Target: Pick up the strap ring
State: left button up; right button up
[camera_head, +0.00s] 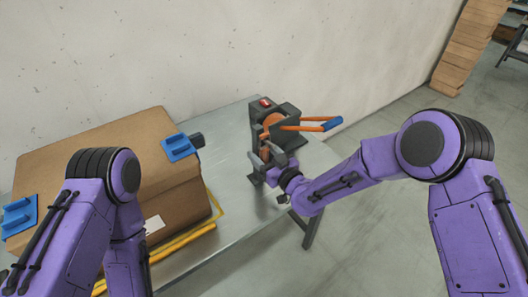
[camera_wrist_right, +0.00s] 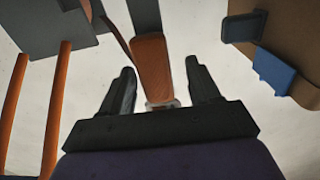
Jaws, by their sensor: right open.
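The strap ring (camera_wrist_right: 161,103) shows in the right wrist view as a small metallic piece at the lower end of a broad orange strap (camera_wrist_right: 151,68). In that view my right gripper (camera_wrist_right: 160,88) is open, with one dark finger on each side of the strap end. I cannot tell whether either finger touches it. In the head view my right gripper (camera_head: 266,158) is at the front of the dark device (camera_head: 288,110) that carries the orange part, and the ring cannot be made out there. My left arm is at the left; its gripper is not visible.
The device stands on a metal table (camera_head: 235,150) against the wall; its orange arms with a blue grip (camera_head: 332,123) stick out right. A brown box (camera_head: 110,140) with blue clips (camera_head: 178,147) fills the table's left. Yellow tubing (camera_head: 185,238) lies by it. Bare tabletop lies between.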

jog(key=shift+w+d+f, duration=0.1)
jog(key=shift+d, duration=0.05)
jog(key=c, duration=1)
jog(key=shift+c, duration=0.4)
